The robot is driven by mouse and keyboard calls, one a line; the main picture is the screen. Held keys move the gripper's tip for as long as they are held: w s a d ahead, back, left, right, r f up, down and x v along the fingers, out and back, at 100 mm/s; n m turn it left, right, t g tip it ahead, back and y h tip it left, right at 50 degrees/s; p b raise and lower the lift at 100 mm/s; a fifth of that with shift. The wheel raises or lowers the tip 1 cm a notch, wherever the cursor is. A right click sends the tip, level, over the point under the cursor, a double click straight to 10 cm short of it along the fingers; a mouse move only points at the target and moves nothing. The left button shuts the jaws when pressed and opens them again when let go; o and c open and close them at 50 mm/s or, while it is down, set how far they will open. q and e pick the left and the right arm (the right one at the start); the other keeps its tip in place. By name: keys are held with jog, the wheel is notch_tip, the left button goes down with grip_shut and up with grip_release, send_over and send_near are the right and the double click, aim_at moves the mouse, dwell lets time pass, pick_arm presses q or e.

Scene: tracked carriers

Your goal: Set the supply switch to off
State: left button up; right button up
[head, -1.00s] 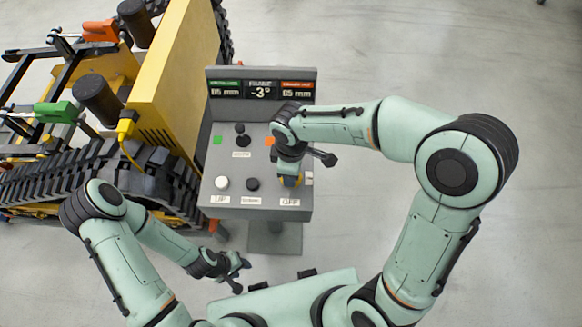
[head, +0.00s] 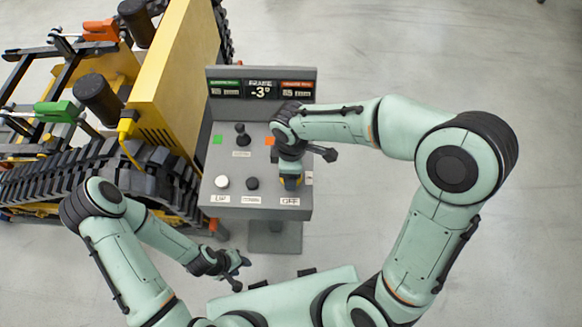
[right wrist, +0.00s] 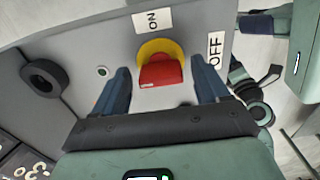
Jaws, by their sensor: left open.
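The supply switch is a red handle (right wrist: 161,72) on a round yellow base, set in the grey panel. In the right wrist view an ON label (right wrist: 152,20) is above it and an OFF label (right wrist: 215,48) to its right. My right gripper (right wrist: 161,82) is open, with one blue finger on each side of the red handle and narrow gaps between. In the head view my right gripper (head: 290,184) is over the panel's right side and mostly hides the switch. My left gripper (head: 240,265) is open and empty, in front of the console at lower left.
The grey console (head: 228,170) also carries a white button (head: 222,182), a black knob (head: 252,184), a joystick (head: 242,138) and a display reading -3° (head: 261,92). A yellow tracked carrier (head: 165,80) stands close on the left. The floor to the right is clear.

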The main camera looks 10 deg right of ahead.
pick_arm(q)
jog(key=shift+w+r+p, duration=0.7)
jog(key=shift+w+r, duration=0.25)
jog(key=shift+r, duration=0.05)
pick_arm(e)
notch_tip(320, 180, up, 13)
jog(key=shift+r, duration=0.2)
pick_arm(q)
jog(key=shift+s, duration=0.1)
pick_arm(e)
jog(key=shift+s, duration=0.1)
